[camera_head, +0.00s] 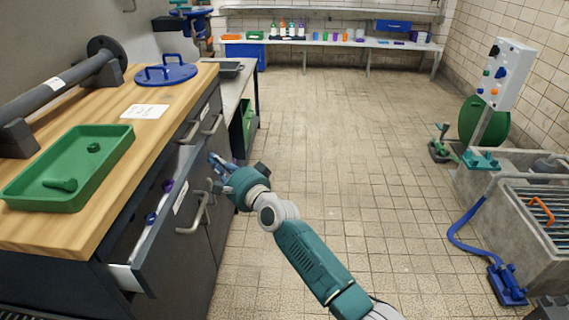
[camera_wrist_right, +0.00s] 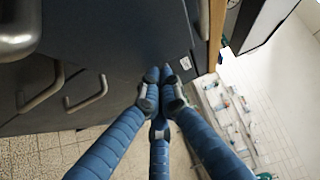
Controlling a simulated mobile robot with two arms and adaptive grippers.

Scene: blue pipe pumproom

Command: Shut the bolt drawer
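The bolt drawer (camera_head: 165,225) stands open from the dark cabinet under the wooden worktop, in the head view. Its dark front has a pale label and a curved metal handle (camera_head: 193,215). Purple and blue bolt-like pieces (camera_head: 151,218) show inside. My right gripper (camera_head: 216,163) is beside the far end of the drawer front. In the right wrist view its blue fingers (camera_wrist_right: 159,76) come together at the tips, with nothing seen between them. They are over a dark grey panel with a small white label (camera_wrist_right: 185,63); contact cannot be told. My left gripper is not in view.
On the worktop (camera_head: 110,145) are a green tray (camera_head: 75,165), a blue round lid (camera_head: 166,73) and a dark pipe (camera_head: 60,88). Other handles (camera_wrist_right: 88,95) show in the wrist view. The tiled floor (camera_head: 330,150) right of the cabinet is clear. A basin (camera_head: 500,215) stands at right.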

